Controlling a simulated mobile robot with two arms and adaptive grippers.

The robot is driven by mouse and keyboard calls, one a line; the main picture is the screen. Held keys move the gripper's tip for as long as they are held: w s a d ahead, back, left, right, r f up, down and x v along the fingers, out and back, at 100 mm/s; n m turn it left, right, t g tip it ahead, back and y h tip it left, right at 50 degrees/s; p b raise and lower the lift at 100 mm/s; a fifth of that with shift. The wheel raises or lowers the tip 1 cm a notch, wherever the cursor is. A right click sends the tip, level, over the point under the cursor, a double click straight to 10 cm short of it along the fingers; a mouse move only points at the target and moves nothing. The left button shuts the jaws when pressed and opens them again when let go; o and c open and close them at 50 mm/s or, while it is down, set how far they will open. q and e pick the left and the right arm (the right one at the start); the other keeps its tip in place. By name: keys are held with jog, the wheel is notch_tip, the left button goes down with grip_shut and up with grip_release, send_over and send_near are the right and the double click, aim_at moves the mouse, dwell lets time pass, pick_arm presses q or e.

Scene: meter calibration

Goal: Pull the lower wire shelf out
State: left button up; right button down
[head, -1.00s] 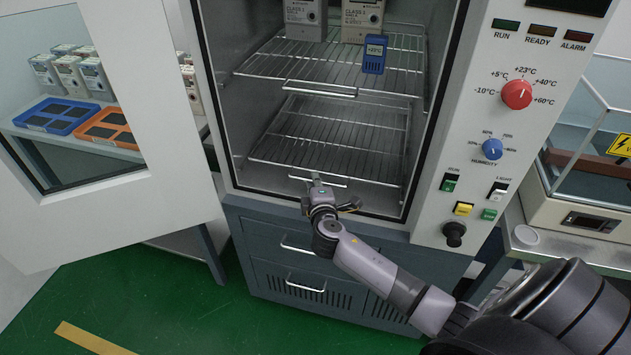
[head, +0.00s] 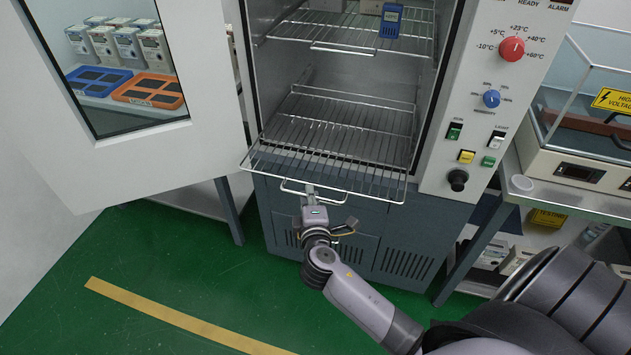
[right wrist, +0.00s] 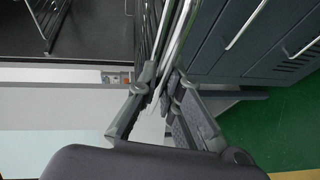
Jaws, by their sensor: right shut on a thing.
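The lower wire shelf (head: 338,171) sticks out of the chamber opening toward me, its front part hanging past the cabinet front. Its back part is still inside the chamber. My right gripper (head: 310,190) is at the shelf's front handle (head: 345,198), left of its middle, and is shut on it. In the right wrist view the fingers (right wrist: 163,85) close around the thin bright rod of the handle. The upper wire shelf (head: 346,36) is inside the chamber above. My left gripper is not in view.
The white door (head: 150,150) stands wide open at the left. The control panel (head: 490,100) is to the right of the opening. Drawers are below, with green floor (head: 180,250) in front.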

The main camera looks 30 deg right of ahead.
jog(key=shift+s+a, duration=1.25)
jog(key=shift+a, duration=0.25)
jog(key=c, duration=1.7)
grip_release()
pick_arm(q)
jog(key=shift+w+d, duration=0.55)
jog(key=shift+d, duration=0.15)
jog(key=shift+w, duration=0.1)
pick_arm(e)
jog(key=v, duration=1.2)
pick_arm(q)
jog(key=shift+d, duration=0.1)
